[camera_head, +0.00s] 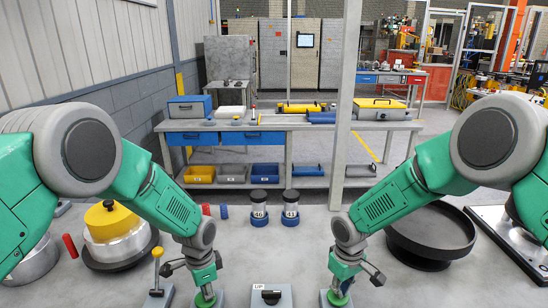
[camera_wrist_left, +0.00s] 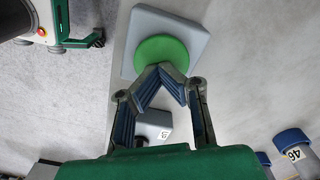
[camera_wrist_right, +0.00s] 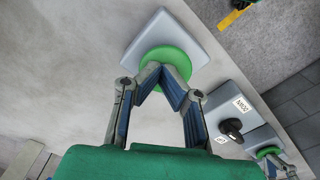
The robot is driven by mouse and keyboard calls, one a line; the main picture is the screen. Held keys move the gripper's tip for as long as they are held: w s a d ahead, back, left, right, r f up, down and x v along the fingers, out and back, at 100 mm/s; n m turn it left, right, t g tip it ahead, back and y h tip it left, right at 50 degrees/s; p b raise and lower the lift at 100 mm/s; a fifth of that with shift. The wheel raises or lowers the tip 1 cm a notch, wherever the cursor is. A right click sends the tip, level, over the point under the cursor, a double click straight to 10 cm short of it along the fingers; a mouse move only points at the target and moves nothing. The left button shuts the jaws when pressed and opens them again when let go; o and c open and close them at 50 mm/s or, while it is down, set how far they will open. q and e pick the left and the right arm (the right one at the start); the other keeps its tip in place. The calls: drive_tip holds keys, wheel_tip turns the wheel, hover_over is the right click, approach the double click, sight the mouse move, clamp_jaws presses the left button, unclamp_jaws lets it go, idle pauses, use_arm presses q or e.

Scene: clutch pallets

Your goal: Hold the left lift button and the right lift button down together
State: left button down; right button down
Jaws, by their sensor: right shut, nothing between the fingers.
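The left lift button (camera_head: 205,299) is a round green cap on a grey box at the front edge of the table. My left gripper (camera_head: 205,291) points down onto it. In the left wrist view the shut fingertips (camera_wrist_left: 160,68) meet at the edge of the green cap (camera_wrist_left: 155,52). The right lift button (camera_head: 338,298) is a matching green cap. My right gripper (camera_head: 340,286) is over it, and in the right wrist view its shut fingertips (camera_wrist_right: 163,70) overlap the cap (camera_wrist_right: 175,62). Both grippers are empty. I cannot tell how far either cap is pressed.
Between the buttons stands a grey box with a black knob (camera_head: 271,295), labelled UP and DOWN. A yellow-topped lever (camera_head: 157,258) is left of the left button. A yellow-capped metal part (camera_head: 112,222) and a dark round tray (camera_head: 430,233) flank my arms. Two jars (camera_head: 290,209) stand behind.

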use_arm(q)
drive_tip(key=shift+s+a+f, duration=0.1)
drive_tip(key=shift+a, duration=0.3)
use_arm(e)
drive_tip(key=shift+s+a+f, duration=0.1)
drive_tip(key=shift+a+f, duration=0.15)
drive_tip(key=shift+a, duration=0.15)
use_arm(q)
drive_tip(key=shift+a, duration=0.1)
use_arm(e)
drive_tip(key=shift+f, duration=0.25)
drive_tip(key=shift+d+f, duration=0.1)
drive_tip(key=shift+f, duration=0.05)
idle(1.1)
idle(0.5)
use_arm(q)
drive_tip(key=shift+r, duration=3.55)
